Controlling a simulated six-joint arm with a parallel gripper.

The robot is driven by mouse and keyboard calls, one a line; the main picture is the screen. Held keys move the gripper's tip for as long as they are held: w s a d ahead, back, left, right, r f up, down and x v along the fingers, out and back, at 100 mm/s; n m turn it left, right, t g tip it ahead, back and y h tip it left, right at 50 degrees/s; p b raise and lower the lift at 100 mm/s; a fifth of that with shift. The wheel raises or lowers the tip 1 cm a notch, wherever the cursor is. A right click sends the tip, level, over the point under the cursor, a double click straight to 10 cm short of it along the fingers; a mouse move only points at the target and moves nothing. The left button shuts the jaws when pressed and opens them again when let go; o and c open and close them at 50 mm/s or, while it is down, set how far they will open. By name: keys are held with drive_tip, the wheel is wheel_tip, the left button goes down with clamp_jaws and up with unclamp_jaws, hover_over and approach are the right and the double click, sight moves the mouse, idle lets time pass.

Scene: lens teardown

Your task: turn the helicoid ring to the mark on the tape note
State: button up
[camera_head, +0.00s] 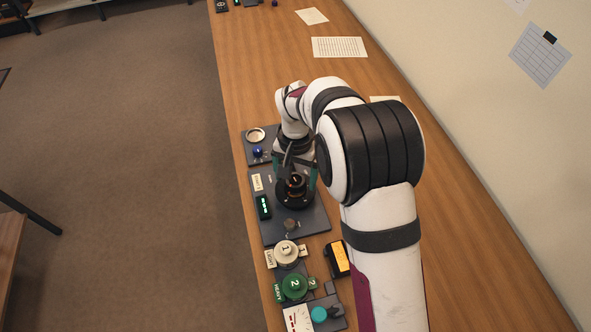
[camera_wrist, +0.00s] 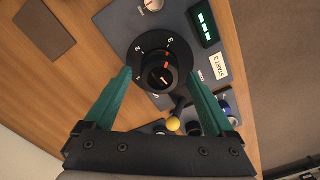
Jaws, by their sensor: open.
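The helicoid ring (camera_head: 294,183) is a black stepped cylinder with orange marks, upright on a round black base. In the wrist view the ring (camera_wrist: 160,74) has an orange line on top, and the base around it carries white figures and tick marks. The tape note (camera_head: 257,182) is a pale label beside the ring; in the wrist view the note (camera_wrist: 219,66) seems to read START 2. My gripper (camera_wrist: 160,76) is open, its teal fingers on either side of the ring with visible gaps. In the head view my gripper (camera_head: 295,176) hangs over the ring, partly hidden by my wrist.
A green-lit display (camera_head: 264,207) and a small knob (camera_head: 291,225) share the ring's grey plate. Numbered LIGHT (camera_head: 286,252) and HEAVY (camera_head: 294,286) discs and a yellow-faced box (camera_head: 338,259) stand nearer. A blue knob (camera_head: 257,152) lies beyond. The bench's right side is mostly bare.

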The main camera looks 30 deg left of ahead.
sight(295, 179)
wheel_tip(295, 179, up, 16)
drive_tip(key=shift+f, duration=0.15)
drive_tip(key=s+d+r+m, duration=0.2)
drive_tip(key=s+d, duration=0.1)
drive_tip(key=d, duration=0.6)
drive_tip(key=s+d+r+m, duration=0.2)
drive_tip(key=s+d, duration=0.1)
drive_tip(key=d, duration=0.6)
drive_tip(key=s+d+f+m+y, duration=0.1)
drive_tip(key=s+d+f, duration=0.1)
drive_tip(key=s+d, duration=0.3)
drive_tip(key=s+d+f+m, duration=0.2)
drive_tip(key=s+d, duration=0.3)
drive_tip(key=s, duration=0.5)
drive_tip(key=shift+f+m+y, duration=0.3)
drive_tip(key=shift+f+y, duration=0.1)
drive_tip(key=shift+f, duration=0.2)
